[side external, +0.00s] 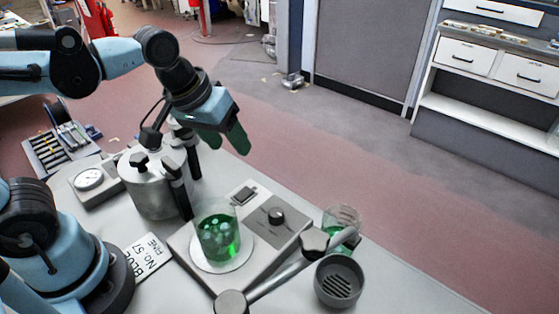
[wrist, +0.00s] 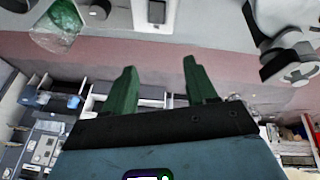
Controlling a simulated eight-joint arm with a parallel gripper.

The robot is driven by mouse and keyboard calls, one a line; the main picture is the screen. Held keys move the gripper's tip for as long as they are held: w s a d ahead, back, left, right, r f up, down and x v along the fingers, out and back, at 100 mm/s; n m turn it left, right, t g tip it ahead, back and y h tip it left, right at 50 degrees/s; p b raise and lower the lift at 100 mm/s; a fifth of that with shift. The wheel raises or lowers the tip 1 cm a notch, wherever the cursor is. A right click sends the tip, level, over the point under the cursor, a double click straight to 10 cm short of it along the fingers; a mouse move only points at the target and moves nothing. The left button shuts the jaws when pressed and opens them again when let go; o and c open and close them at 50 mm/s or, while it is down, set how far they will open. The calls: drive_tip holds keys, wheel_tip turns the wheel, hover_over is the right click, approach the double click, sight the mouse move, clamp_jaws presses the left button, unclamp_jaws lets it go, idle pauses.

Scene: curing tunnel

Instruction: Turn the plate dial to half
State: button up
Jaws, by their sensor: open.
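The hot plate (side external: 187,262) stands on the bench with its dark round dial (side external: 276,215) on the top near the far edge. I cannot make out the dial's mark. A beaker of green liquid (side external: 217,236) stands on the plate's round pale heating disc (side external: 222,268). My gripper (side external: 226,143) hangs in the air above and left of the dial, beyond the plate, touching nothing. In the wrist view its two green fingers (wrist: 161,75) are spread apart and empty. A dark knob (wrist: 99,10) at that view's top edge looks like the dial, partly cut off.
A rocker switch (side external: 244,194) sits left of the dial. A second green beaker (side external: 345,216), a clamp arm (side external: 290,274) and a grey cup (side external: 339,281) stand to the right. A metal canister (side external: 150,188), a gauge (side external: 89,179) and a lettered card (side external: 140,262) are left.

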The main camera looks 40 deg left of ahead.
sight(276, 212)
drive_tip(key=w+d+r+n+g, duration=0.15)
drive_tip(key=d+n+g, duration=0.4)
drive_tip(key=d, duration=0.55)
drive_tip(key=shift+n+t+y, duration=0.25)
drive_tip(key=shift+t+y, duration=0.1)
drive_tip(key=shift+y, duration=0.05)
drive_tip(key=f, duration=1.2)
drive_tip(key=shift+s+a, duration=0.15)
drive_tip(key=shift+s, duration=0.05)
drive_tip(key=c, duration=1.1)
clamp_jaws()
